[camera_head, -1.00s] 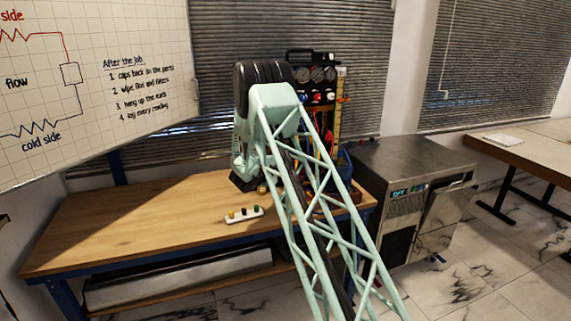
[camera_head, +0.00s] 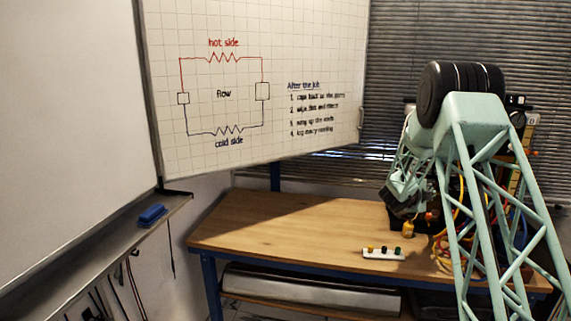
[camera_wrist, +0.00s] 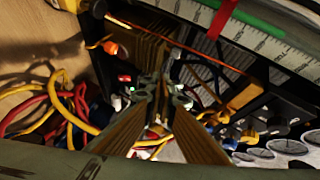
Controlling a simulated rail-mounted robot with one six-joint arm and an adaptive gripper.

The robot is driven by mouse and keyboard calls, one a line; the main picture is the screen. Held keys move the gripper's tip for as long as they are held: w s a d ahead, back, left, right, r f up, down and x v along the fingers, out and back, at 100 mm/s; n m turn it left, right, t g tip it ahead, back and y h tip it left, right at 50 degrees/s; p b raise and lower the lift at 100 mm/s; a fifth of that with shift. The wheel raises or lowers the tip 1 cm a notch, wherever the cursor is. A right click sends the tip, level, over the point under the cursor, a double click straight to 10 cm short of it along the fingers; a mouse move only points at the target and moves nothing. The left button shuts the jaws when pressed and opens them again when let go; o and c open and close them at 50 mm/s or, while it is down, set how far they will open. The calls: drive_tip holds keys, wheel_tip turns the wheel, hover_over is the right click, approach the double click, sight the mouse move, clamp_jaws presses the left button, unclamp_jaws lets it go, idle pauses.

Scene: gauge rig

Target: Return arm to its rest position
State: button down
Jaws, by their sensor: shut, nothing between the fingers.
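My gripper (camera_wrist: 160,92) is shut and empty in the wrist view, its two fingers meeting at their tips. It points down over the gauge rig's wires and fittings; I cannot tell how high above them it is. In the head view my mint-green arm stands folded over the right end of the workbench, and the gripper end is hard to make out there. The gauge rig (camera_head: 530,125) shows only in part behind my arm. In the wrist view its ruler strip (camera_wrist: 265,42) lies at the top right, and gauge faces lie at the lower right.
The wooden workbench (camera_head: 290,228) is clear on its left. A white strip with coloured caps (camera_head: 384,254) lies near its front edge. Yellow and red hoses (camera_wrist: 50,105) coil beside the rig. A whiteboard (camera_head: 250,90) stands behind, and a blue eraser (camera_head: 152,214) sits on a ledge at left.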

drive_tip(key=s+a+r+n+t+y, duration=0.1)
drive_tip(key=s+a+r+n+y, duration=0.15)
drive_tip(key=a+r, duration=0.55)
drive_tip(key=s+a+r+n+t+y, duration=0.1)
drive_tip(key=s+a+r+n+y, duration=0.2)
drive_tip(key=a+r, duration=0.55)
drive_tip(key=s+a+r+n+g+y, duration=0.15)
drive_tip(key=s+a+r+n, duration=0.25)
drive_tip(key=s+a, duration=0.45)
drive_tip(key=s+a+r+n+t+y, duration=0.1)
drive_tip(key=s+a+r+n+y, duration=0.3)
drive_tip(key=s+a, duration=0.5)
drive_tip(key=s+a+r+n+g+y, duration=0.1)
drive_tip(key=s+a+n+g, duration=0.15)
drive_tip(key=s, duration=1.15)
drive_tip(key=s+a+n+g, duration=0.1)
drive_tip(key=s+a+n, duration=0.3)
drive_tip(key=s, duration=1)
drive_tip(key=s+f+n+g, duration=0.1)
drive_tip(key=s+f+n, duration=0.1)
drive_tip(key=s, duration=1.1)
drive_tip(key=s+f+n+g, duration=0.2)
drive_tip(key=s+f, duration=0.1)
drive_tip(key=s, duration=1.1)
drive_tip(key=shift+d+f+n+h, duration=0.25)
drive_tip(key=shift+d+n+h, duration=0.15)
drive_tip(key=shift+d, duration=0.05)
